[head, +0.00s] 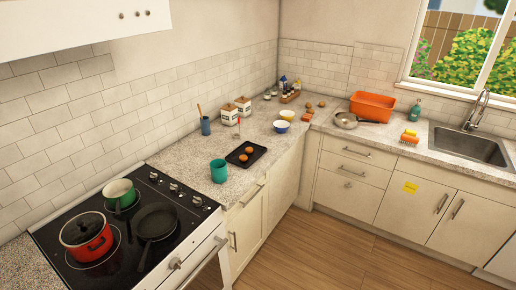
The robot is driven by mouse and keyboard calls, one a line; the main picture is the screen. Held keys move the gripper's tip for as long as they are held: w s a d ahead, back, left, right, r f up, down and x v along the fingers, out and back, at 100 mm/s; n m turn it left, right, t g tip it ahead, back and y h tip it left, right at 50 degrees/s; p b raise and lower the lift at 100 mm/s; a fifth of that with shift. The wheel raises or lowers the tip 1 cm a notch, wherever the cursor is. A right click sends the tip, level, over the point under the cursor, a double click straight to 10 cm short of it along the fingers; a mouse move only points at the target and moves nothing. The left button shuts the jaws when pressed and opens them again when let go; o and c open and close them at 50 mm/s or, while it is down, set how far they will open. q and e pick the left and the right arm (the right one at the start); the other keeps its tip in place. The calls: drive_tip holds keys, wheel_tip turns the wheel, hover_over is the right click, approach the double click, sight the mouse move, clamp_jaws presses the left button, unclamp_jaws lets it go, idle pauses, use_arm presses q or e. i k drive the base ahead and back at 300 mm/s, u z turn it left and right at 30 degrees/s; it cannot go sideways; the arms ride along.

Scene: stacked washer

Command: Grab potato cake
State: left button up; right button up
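Two small round orange-brown pieces (245,153) lie on a black tray (236,163) on the left counter; they may be potato cakes, but they are too small to tell. Several brown rounded items (308,117) lie on the counter near the corner, and I cannot tell what they are. Neither of my grippers shows in the head view.
A teal cup (218,171) stands close to the tray, on the stove side. The stove holds a red pot (87,235), a green pot (119,194) and a black pan (156,222). Toward the sink (468,146) are a frying pan (345,120) and an orange bin (372,106). The wooden floor (350,255) is clear.

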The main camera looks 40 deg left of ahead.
sight(243, 158)
drive_tip(key=u, duration=0.25)
drive_tip(key=i, duration=1.6)
drive_tip(key=u, duration=1.5)
drive_tip(key=i, duration=0.95)
drive_tip(key=u, duration=1)
drive_tip(key=i, duration=0.2)
drive_tip(key=u, duration=0.25)
